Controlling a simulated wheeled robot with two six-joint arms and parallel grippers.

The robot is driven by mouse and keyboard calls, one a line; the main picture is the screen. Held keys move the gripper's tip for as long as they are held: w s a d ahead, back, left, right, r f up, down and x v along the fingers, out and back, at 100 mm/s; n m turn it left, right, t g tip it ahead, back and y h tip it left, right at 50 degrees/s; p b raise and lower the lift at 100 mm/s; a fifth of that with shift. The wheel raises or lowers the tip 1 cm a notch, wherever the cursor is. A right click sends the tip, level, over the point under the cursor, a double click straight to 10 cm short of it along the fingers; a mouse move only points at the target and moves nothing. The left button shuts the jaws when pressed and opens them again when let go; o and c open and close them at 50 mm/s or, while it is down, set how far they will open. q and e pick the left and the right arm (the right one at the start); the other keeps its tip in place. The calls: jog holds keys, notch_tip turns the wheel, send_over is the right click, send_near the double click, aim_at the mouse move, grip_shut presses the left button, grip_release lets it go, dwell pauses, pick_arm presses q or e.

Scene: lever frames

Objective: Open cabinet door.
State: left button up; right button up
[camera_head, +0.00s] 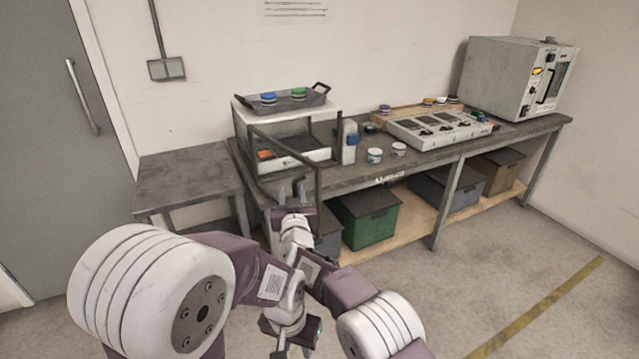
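A small white-topped cabinet (243,106) stands on the workbench, left of centre. A dark rectangular frame (318,182), which looks like its door, stands out from the cabinet's left side toward me, so the front looks open. I cannot tell whether the frame holds a clear pane.
A dark tray (312,99) with coloured round items sits on the cabinet. The workbench (425,165) holds jars, a grey multi-plate device (440,128) and an oven-like box (505,75). Lidded bins, one green (368,222), stand underneath. A lower table (185,175) is left. Floor at right is clear.

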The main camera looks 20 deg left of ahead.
jog(key=d+r+b, duration=0.1)
jog(key=d+r, duration=0.7)
jog(key=d, duration=0.3)
jog(key=shift+s+d, duration=0.3)
jog(key=shift+d, duration=0.05)
